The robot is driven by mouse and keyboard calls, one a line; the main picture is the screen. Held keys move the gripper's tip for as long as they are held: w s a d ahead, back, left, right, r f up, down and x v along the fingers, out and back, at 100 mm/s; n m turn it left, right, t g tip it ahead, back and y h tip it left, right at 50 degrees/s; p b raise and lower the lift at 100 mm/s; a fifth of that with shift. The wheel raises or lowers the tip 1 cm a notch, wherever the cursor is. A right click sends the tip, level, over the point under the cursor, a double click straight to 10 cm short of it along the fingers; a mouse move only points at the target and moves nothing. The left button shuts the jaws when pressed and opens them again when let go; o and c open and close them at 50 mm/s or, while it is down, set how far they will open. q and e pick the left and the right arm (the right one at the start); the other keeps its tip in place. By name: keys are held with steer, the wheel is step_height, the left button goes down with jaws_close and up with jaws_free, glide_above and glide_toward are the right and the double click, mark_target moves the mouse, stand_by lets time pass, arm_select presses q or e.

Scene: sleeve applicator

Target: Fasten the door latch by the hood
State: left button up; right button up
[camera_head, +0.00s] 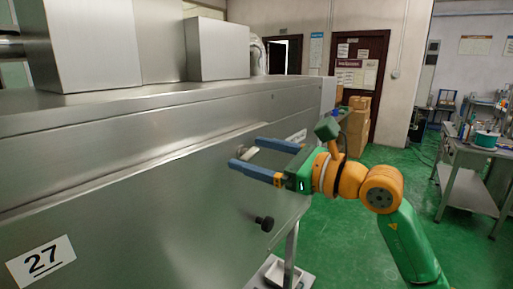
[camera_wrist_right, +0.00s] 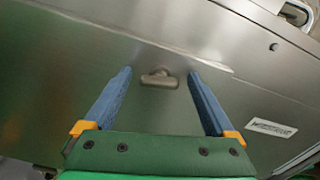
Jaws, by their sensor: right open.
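The door latch is a small grey T-shaped handle (camera_wrist_right: 158,79) on the steel door panel of the machine (camera_head: 150,200). In the right wrist view it lies between the two blue fingers, near their tips, with a gap on each side. In the head view the latch (camera_head: 249,154) shows small and partly hidden between the fingertips. My right gripper (camera_head: 244,151) is open and empty, its fingers pointing at the panel; it also shows in the wrist view (camera_wrist_right: 158,75). I cannot tell how far the tips are from the panel. My left gripper is out of view.
A black knob (camera_head: 264,223) sticks out of the panel below the gripper. A metal box (camera_head: 218,50) stands on the machine's top. Cardboard boxes (camera_head: 357,125) and a workbench (camera_head: 468,180) stand farther off. Green floor (camera_head: 350,225) is open on the right.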

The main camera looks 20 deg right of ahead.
steer(key=shift+s+d, duration=0.1)
steer(key=shift+c, duration=1.3)
steer(key=c, duration=1.1)
steer(key=m, duration=0.3)
steer(key=o, duration=1.4)
steer(key=shift+c, duration=0.2)
steer(key=b+v, duration=0.4)
steer(key=v, duration=0.3)
